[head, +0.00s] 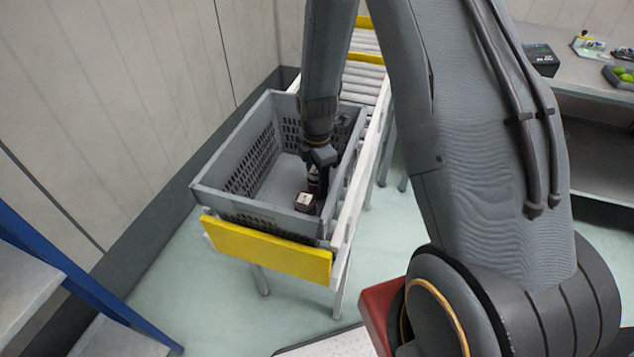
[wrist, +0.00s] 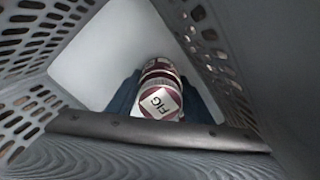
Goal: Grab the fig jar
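The fig jar (wrist: 158,103) shows in the wrist view with a white diamond label reading FIG on dark red. A similar red and white banded part (wrist: 158,70) shows just behind it; I cannot tell if it is the same jar or another. My gripper (head: 315,178) points down inside the grey crate (head: 225,205). Its dark blue fingers lie on either side of the jar in the wrist view, with no clear gap. Whether they press on it cannot be told. In the head view a dark jar with a white label (head: 305,201) shows by the fingertips, near the crate's front right corner.
The perforated crate walls stand close around my gripper. The crate sits on a roller conveyor (head: 364,78) with a yellow end plate (head: 266,252). A wall is to the left. A bench (head: 590,75) with a dark box (head: 541,59) stands at right.

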